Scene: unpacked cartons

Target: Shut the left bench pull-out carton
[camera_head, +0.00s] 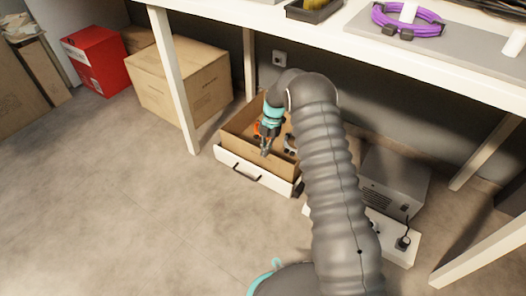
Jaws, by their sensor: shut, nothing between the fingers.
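The pull-out carton (229,164) stands on the floor under the bench, with a white front panel and a dark handle (247,171). Its top is open, and some orange and dark items show inside. My gripper (265,152) is shut and empty, pointing down over the front part of the carton, close behind the front panel. I cannot tell whether it touches the carton. My arm hides the carton's right side and part of its inside.
A white bench (451,65) stands above, with a leg (174,80) left of the carton. A large closed carton (190,80) and a red box (97,58) are at the left. A grey metal unit (393,182) stands at the right. The floor in front is clear.

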